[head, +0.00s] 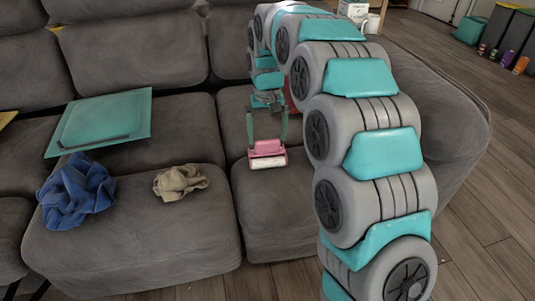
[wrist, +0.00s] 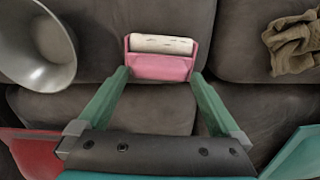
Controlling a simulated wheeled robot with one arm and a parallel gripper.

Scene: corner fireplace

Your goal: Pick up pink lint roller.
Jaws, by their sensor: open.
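The pink lint roller (head: 267,155) with a white roll lies on the grey sofa seat in the head view. It also shows at the top middle of the wrist view (wrist: 161,66), with its white roll toward the top edge. My gripper (head: 267,143) is open above the sofa, its two green fingers pointing at the roller. In the wrist view the fingertips (wrist: 160,76) stand on either side of the pink frame. I cannot tell whether they touch it. The roller's handle is not clearly seen.
A teal tray-like panel (head: 100,120), a blue cloth (head: 77,192) and a tan cloth (head: 180,181) lie on the seats to the left. In the wrist view, a grey bowl-like object (wrist: 35,45) is at upper left and a red object (wrist: 38,152) at lower left.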

